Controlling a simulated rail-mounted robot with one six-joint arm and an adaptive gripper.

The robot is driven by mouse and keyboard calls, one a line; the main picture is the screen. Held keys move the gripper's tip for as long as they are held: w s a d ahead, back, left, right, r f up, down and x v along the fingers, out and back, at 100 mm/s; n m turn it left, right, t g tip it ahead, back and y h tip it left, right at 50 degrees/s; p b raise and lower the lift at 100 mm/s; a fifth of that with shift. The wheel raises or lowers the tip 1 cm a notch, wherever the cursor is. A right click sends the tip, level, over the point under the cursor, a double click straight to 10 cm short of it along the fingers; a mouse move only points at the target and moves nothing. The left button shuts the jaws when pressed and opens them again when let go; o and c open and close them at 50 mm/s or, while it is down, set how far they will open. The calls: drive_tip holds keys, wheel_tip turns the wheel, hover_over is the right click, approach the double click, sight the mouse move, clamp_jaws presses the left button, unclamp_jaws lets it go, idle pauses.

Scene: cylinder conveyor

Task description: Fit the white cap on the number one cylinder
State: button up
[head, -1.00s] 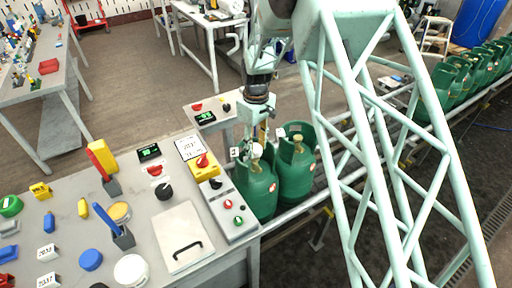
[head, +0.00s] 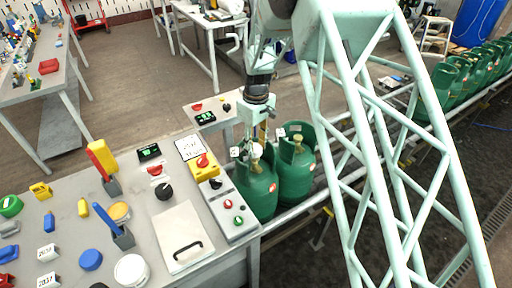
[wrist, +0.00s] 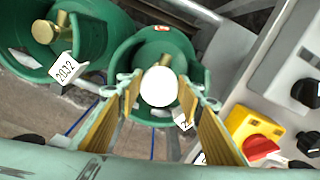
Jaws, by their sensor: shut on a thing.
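The white cap (wrist: 159,86) is a round disc between my fingertips in the wrist view. My gripper (wrist: 163,92) is shut on it, with one ribbed finger on each side. In the head view my gripper (head: 254,142) points down over the top of the nearer green cylinder (head: 258,190). In the wrist view that cylinder's collar (wrist: 138,48) surrounds the cap, and a bit of brass valve shows behind it. The cap covers most of the valve, so I cannot tell whether they touch. A tag below the cap is partly hidden by my finger.
A second green cylinder (head: 297,165) stands close beside it, with an open brass valve (wrist: 43,32) and a tag reading 2032 (wrist: 65,70). A control desk (head: 215,270) with switches (head: 238,212) adjoins on the left. Several more cylinders (head: 450,80) line the conveyor at the back right.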

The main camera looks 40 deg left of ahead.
sight(256, 154)
drive_tip(key=shift+f+b, duration=0.9)
drive_tip(key=shift+f, duration=1.45)
idle(0.7)
drive_tip(key=o, duration=0.8)
drive_tip(key=shift+r, duration=6.05)
drive_tip(key=shift+d, duration=0.1)
